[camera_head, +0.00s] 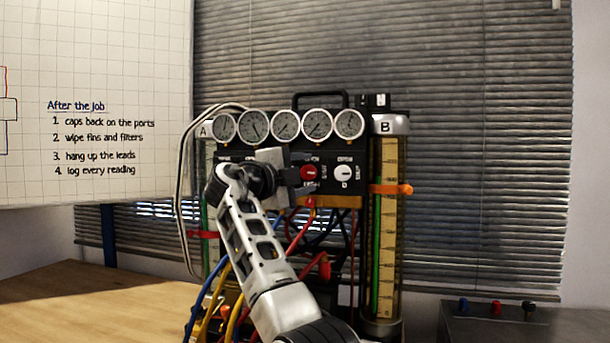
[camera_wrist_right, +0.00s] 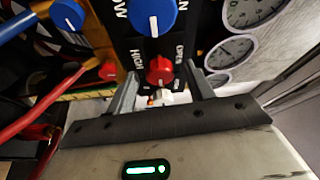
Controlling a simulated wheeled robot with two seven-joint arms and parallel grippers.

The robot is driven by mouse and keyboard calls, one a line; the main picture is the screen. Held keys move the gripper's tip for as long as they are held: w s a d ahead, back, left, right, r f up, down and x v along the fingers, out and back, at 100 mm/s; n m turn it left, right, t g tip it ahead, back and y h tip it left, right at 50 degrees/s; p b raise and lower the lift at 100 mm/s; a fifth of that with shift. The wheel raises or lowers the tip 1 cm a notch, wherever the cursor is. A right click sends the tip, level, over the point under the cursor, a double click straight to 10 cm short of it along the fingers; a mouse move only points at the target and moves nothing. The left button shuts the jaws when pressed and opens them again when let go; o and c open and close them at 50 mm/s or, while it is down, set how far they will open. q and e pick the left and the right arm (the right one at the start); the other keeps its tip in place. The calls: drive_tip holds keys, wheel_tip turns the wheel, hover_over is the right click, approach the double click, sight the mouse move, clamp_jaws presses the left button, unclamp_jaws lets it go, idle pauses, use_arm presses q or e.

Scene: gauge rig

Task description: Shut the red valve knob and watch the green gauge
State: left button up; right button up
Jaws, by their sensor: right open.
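The red valve knob (camera_head: 309,173) is on the black panel under a row of dial gauges. My right gripper (camera_head: 304,178) reaches it from the left, with its fingers open. In the right wrist view the red knob (camera_wrist_right: 159,70) shows between the two fingertips (camera_wrist_right: 162,73), beside the words OPEN and HIGH. I cannot tell whether the fingers touch it. The gauges (camera_head: 286,125) have white faces; I make out no green one. Green columns show in the clear tubes, clearest in tube B (camera_head: 375,240). My left gripper is not in view.
A white knob (camera_head: 343,173) sits right of the red one. A blue knob (camera_wrist_right: 152,15) shows in the wrist view. Coloured hoses (camera_head: 238,311) hang below the panel. A wooden table (camera_head: 80,300) is at left, with bare room on it.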

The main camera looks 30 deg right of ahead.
drive_tip(key=b+v, duration=0.2)
drive_tip(key=v, duration=1.3)
drive_tip(key=shift+a, duration=0.1)
